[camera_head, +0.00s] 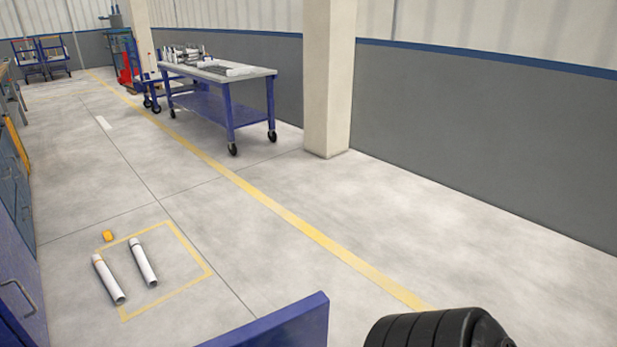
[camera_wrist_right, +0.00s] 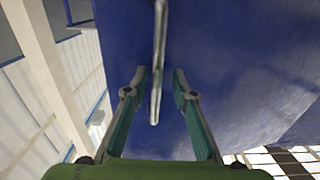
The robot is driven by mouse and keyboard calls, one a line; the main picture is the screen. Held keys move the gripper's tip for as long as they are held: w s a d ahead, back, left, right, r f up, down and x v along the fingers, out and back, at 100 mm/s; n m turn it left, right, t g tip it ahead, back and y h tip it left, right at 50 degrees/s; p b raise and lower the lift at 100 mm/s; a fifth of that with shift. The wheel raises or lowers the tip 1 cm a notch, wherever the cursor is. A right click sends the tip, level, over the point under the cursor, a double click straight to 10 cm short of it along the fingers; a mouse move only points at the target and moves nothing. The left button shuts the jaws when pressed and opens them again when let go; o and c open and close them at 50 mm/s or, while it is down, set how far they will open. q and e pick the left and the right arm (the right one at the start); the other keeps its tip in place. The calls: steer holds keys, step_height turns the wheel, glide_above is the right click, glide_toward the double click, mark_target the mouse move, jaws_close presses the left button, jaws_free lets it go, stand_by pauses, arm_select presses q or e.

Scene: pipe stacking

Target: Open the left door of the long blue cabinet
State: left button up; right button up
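The blue cabinet (camera_head: 14,262) stands at the left edge of the head view, with a metal handle (camera_head: 18,296) on its front. A blue panel (camera_head: 290,328), which looks like a door swung out from the cabinet, rises at the bottom middle; its lower part and hinge are out of view. In the right wrist view, a blue door face (camera_wrist_right: 235,60) fills most of the picture, with a long metal handle (camera_wrist_right: 158,60) on it. My right gripper (camera_wrist_right: 161,74) is open, one finger on each side of the handle, with gaps showing. My left gripper is not in view.
Two white pipes (camera_head: 109,279) (camera_head: 144,262) and an orange piece (camera_head: 108,236) lie at a yellow floor marking. A blue wheeled table (camera_head: 205,103) with parts on it stands farther back by a pillar (camera_head: 328,80). The floor (camera_head: 400,235) to the right is clear.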

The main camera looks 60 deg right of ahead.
steer(key=shift+s+d, duration=0.1)
steer(key=shift+s, duration=0.05)
steer(key=v, duration=1.1)
steer(key=shift+s, duration=0.35)
